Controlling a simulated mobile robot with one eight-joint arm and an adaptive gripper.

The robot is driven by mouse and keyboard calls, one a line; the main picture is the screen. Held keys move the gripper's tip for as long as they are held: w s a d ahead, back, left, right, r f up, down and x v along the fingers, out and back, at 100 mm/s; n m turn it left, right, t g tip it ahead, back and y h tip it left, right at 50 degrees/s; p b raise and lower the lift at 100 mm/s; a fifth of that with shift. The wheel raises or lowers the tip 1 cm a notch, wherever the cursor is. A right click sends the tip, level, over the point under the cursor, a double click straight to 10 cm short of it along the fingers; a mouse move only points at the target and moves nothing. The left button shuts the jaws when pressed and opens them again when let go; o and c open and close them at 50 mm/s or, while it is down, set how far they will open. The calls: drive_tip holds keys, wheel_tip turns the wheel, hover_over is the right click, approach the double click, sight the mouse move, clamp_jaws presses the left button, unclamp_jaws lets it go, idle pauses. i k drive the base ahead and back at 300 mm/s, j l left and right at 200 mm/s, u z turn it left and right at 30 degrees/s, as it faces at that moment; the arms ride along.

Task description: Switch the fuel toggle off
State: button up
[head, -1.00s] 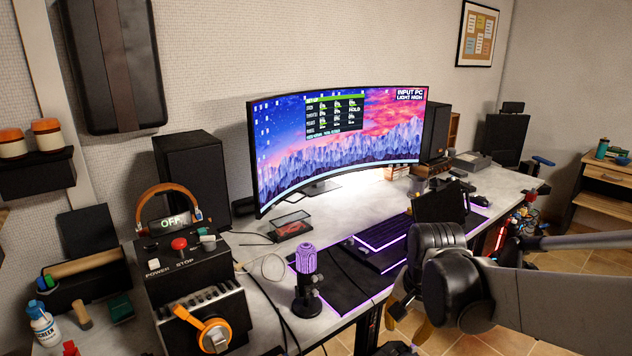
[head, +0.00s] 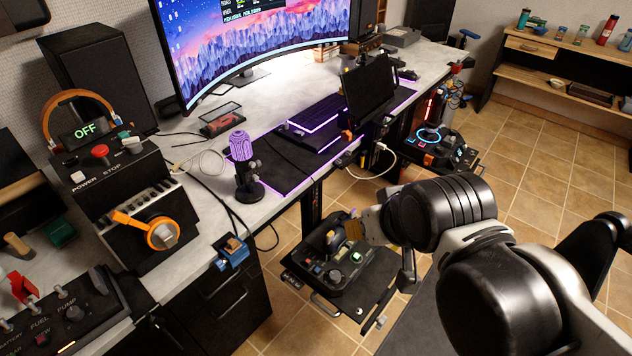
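A black switch panel (head: 107,322) lies at the bottom left of the head view, partly cut off by the frame edge. It carries white labels, among them FUEL and PUMP. The fuel toggle (head: 34,308) is a small metal lever just above the FUEL label; I cannot tell which way it is set. My gripper (head: 385,262) is at the end of my arm, right of the desk and far from the panel.
A red switch cover (head: 22,287) stands up on the panel. Behind it is a box with POWER and STOP buttons and a lit OFF display (head: 85,131). An orange lever (head: 158,232), a blue clamp (head: 232,252) and a purple microphone (head: 243,165) line the desk's near side.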

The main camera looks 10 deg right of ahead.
sight(30, 304)
drive_tip(key=u, duration=1.95)
drive_tip(key=i+j+z, duration=0.1)
drive_tip(key=i, duration=0.4)
drive_tip(key=i+j, duration=0.15)
drive_tip(key=i, duration=0.35)
drive_tip(key=i+j+z, duration=0.15)
drive_tip(key=i, duration=0.35)
drive_tip(key=k+j+z, duration=0.5)
drive_tip(key=k, duration=0.4)
drive_tip(key=j, duration=0.1)
